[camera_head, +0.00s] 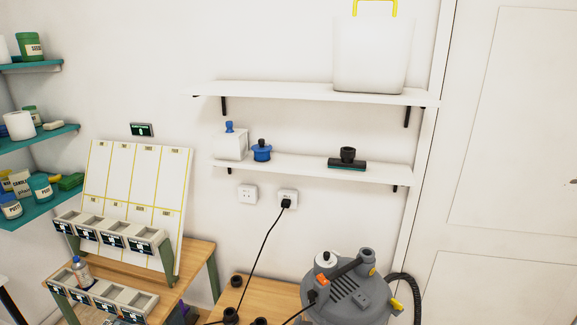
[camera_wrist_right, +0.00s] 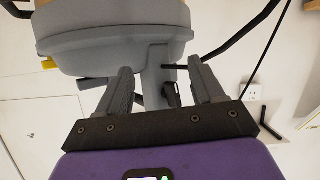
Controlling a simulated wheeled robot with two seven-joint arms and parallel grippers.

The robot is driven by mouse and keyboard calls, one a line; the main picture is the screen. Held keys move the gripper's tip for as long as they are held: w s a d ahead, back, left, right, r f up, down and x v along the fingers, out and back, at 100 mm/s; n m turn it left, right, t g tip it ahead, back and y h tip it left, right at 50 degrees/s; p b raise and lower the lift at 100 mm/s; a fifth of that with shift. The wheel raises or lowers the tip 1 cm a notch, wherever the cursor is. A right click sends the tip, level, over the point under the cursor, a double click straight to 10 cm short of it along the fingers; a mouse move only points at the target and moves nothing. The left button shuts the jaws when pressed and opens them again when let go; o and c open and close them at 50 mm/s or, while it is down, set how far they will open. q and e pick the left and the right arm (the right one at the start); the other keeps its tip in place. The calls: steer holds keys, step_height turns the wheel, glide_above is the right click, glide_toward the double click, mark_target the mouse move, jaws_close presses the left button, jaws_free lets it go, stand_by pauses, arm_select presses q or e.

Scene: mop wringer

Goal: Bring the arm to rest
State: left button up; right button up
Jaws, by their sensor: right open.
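My right gripper (camera_wrist_right: 161,72) shows in the right wrist view with its two grey fingers apart. A grey upright part (camera_wrist_right: 157,90) shows between the fingers in the picture, and I cannot tell whether it touches them. The grey vacuum canister (camera_wrist_right: 112,35) fills the top of that view, behind the fingertips. In the head view the canister (camera_head: 350,296) stands at the bottom right. A small purple patch (camera_head: 182,314) shows at the bottom edge of the head view, mostly cut off. My left gripper is not in view.
A black cord (camera_head: 262,243) hangs from the wall outlet (camera_head: 288,198) to the wooden table (camera_head: 263,293). A ribbed black hose (camera_head: 409,292) curves beside the canister. White shelves (camera_head: 315,94) hang above. A rack of bins (camera_head: 108,232) stands left. A door (camera_head: 510,150) is right.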

steer(key=s+d+f+g+y, duration=0.1)
steer(key=s+d+f+g, duration=0.25)
steer(key=s+f, duration=0.45)
steer(key=s+d+f+g+y, duration=0.2)
steer(key=s+d+f+g, duration=0.15)
steer(key=s+f, duration=0.55)
steer(key=s+a+g+y, duration=0.2)
steer(key=s, duration=0.6)
steer(key=s+a+g+y+b, duration=0.1)
steer(key=s+a+g+y, duration=0.1)
steer(key=s, duration=0.6)
steer(key=shift+s+g+y, duration=0.3)
steer(key=shift+s+g, duration=0.1)
steer(key=shift+g, duration=0.3)
